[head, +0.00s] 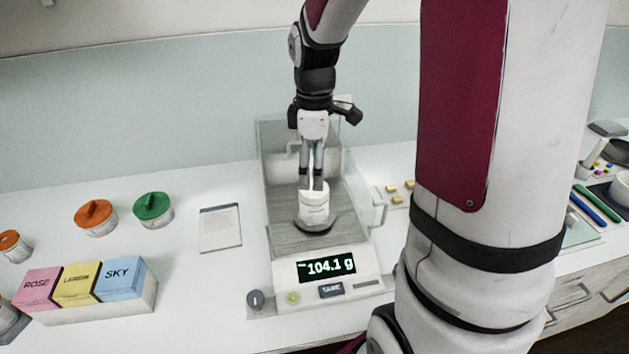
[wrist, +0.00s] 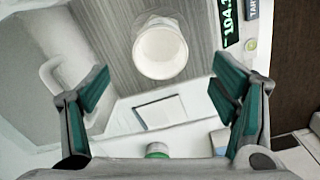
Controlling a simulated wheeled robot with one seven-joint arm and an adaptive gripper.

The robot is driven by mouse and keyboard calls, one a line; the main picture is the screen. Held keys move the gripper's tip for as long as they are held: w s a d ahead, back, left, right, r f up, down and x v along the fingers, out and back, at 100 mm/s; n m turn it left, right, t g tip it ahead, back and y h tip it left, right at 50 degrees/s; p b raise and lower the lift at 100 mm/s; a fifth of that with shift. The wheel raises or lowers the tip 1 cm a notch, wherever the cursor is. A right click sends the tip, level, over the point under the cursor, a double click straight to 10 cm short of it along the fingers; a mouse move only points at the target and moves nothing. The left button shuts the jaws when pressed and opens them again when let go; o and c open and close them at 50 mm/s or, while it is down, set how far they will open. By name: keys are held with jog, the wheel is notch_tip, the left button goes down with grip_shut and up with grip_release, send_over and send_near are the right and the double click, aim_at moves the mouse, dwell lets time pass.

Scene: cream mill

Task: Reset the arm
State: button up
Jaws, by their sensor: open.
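My gripper (head: 313,186) is inside the glass-walled balance, pointing down over a white jar (head: 315,213). In the head view its fingers overlap the jar's top. In the wrist view the two fingers stand wide apart and empty, with the open jar (wrist: 161,52) beyond the fingertips. The jar looks empty and stands upright on the balance's dark round pan (head: 300,228). Whether the fingers touch the jar's rim cannot be told. The balance display (head: 326,267) reads 104.1 g, apparently with a minus sign.
Glass walls (head: 272,190) surround my gripper closely. An orange-lidded jar (head: 95,217), a green-lidded jar (head: 153,209) and a card (head: 220,228) lie left. Rose, yellow and sky boxes (head: 121,280) stand front left. Small yellowish blocks (head: 392,189) and pens (head: 595,202) are right.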

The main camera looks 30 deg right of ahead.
jog(key=s+a+r+m+t, duration=0.5)
jog(key=s+a+r+m, duration=0.4)
jog(key=s+r, duration=0.6)
jog(key=a, duration=0.2)
jog(key=shift+s+a+m+t, duration=0.3)
jog(key=shift+s+m, duration=0.05)
jog(key=shift+m, duration=0.05)
dwell(2.0)
